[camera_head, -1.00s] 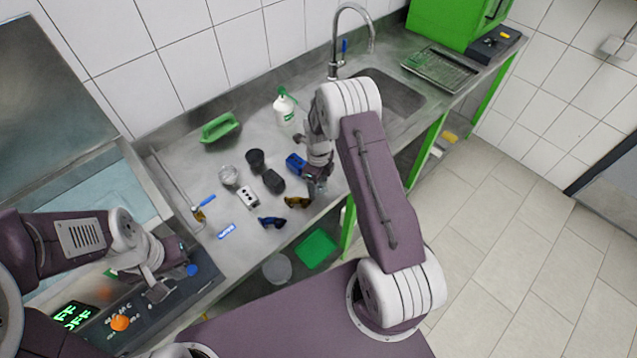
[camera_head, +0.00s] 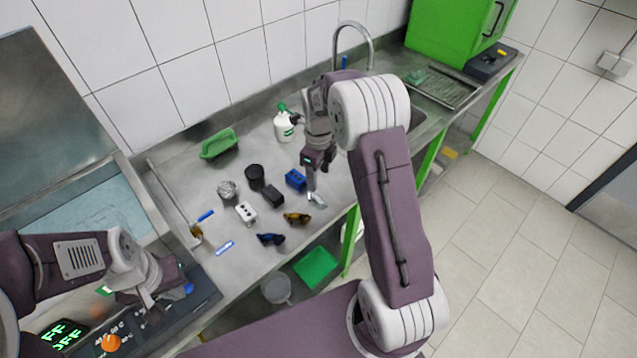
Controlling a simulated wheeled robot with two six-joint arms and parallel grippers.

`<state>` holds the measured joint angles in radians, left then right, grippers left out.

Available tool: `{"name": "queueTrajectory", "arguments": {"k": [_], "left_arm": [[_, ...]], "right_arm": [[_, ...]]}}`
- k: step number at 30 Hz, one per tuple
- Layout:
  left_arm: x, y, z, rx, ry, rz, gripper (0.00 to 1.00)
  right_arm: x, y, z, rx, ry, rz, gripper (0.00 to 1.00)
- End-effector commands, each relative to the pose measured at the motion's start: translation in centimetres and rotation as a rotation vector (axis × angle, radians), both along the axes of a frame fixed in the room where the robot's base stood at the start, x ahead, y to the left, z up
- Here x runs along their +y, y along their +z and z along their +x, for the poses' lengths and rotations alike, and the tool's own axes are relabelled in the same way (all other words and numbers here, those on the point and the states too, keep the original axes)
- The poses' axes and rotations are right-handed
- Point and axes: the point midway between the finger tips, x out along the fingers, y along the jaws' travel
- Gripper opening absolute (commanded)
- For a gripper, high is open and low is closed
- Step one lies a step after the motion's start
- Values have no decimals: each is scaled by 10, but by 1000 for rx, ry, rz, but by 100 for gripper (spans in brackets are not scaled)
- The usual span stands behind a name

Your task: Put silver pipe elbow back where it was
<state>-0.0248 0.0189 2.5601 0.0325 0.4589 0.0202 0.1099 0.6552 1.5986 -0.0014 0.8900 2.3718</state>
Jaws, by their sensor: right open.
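A small, pale silver pipe elbow (camera_head: 318,200) lies on the steel counter near its front edge, right of a brass-coloured elbow (camera_head: 297,218) and a dark blue elbow (camera_head: 270,239). My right gripper (camera_head: 312,186) is open and points down just behind and above the silver elbow. The fingers overlap its left side in the picture, and I cannot tell whether they touch it. My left gripper (camera_head: 150,300) is low at the left, over the dark control panel, away from the elbows. Its finger opening is not clear.
Behind the elbows are a blue block (camera_head: 296,179), a black block (camera_head: 273,195), a white block (camera_head: 246,212), a black cup (camera_head: 255,177) and a silver round item (camera_head: 227,189). The sink is right.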

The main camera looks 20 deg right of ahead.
Motion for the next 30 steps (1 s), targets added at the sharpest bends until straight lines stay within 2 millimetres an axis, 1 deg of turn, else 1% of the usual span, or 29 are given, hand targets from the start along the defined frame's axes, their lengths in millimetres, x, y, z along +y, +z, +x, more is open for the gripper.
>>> {"name": "queueTrajectory", "arguments": {"k": [2, 4, 5, 7, 8, 9, 11, 12, 14, 15, 18, 21, 24, 25, 30], "left_arm": [[0, 0, 0, 0, 0, 0, 0], [0, 0, 0, 0, 0, 0, 0], [0, 0, 0, 0, 0, 0, 0], [0, 0, 0, 0, 0, 0, 0], [0, 0, 0, 0, 0, 0, 0], [0, 0, 0, 0, 0, 0, 0], [0, 0, 0, 0, 0, 0, 0], [0, 0, 0, 0, 0, 0, 0], [0, 0, 0, 0, 0, 0, 0], [0, 0, 0, 0, 0, 0, 0], [0, 0, 0, 0, 0, 0, 0], [0, 0, 0, 0, 0, 0, 0], [0, 0, 0, 0, 0, 0, 0], [0, 0, 0, 0, 0, 0, 0], [0, 0, 0, 0, 0, 0, 0]], "right_arm": [[0, 1, 0, 0, 3, 0, 59], [2, 3, -4, -4, 59, 0, 59], [4, 4, -7, -6, 115, 0, 59], [11, 10, -22, -17, 332, 0, 59], [15, 12, -31, -21, 458, -1, 59], [21, 15, -44, -29, 646, -4, 59], [29, 20, -66, -43, 946, -12, 59], [34, 21, -81, -51, 1147, -21, 59], [40, 23, -104, -61, 1439, -37, 59], [44, 23, -119, -65, 1622, -49, 59], [50, 22, -151, -71, 2014, -78, 59], [54, 20, -174, -70, 2281, -103, 59], [55, 19, -185, -68, 2418, -117, 59], [55, 19, -186, -68, 2439, -119, 59], [55, 18, -188, -66, 2458, -119, 59]]}}
